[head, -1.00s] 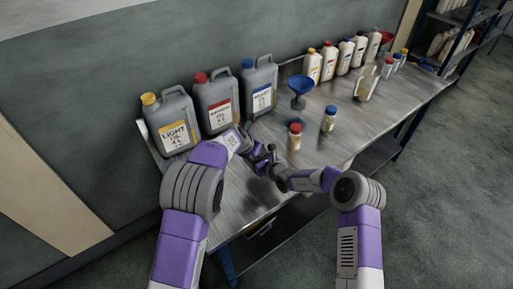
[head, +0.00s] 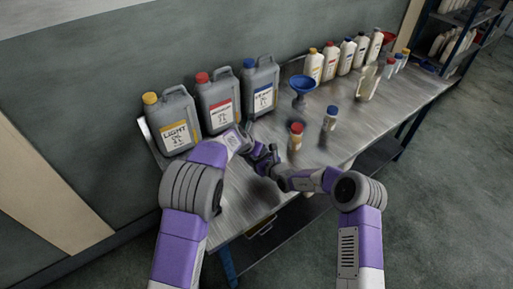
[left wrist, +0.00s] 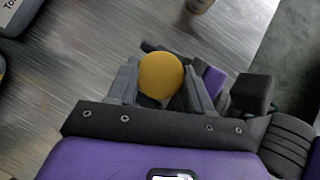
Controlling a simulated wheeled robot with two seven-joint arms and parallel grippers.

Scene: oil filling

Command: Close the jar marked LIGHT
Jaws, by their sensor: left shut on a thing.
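My left gripper (left wrist: 160,85) is shut on a round yellow cap (left wrist: 160,75), which sits between its two fingers in the left wrist view. In the head view my left gripper (head: 265,153) is over the front of the table, close beside my right gripper (head: 277,172). What lies under the cap is hidden, so I cannot tell whether it is on a jar. No small jar marked LIGHT can be made out. The right gripper's fingers are too dark and small to tell open from shut. A grey canister marked LIGHT (head: 177,124) with a yellow cap stands at the back left.
Canisters with red (head: 217,103) and blue (head: 261,86) caps stand beside it. A blue funnel (head: 303,85), a red-capped jar (head: 296,137) and a blue-capped jar (head: 330,118) stand right of the grippers. Several white bottles line the back. The table's front edge is near my arms.

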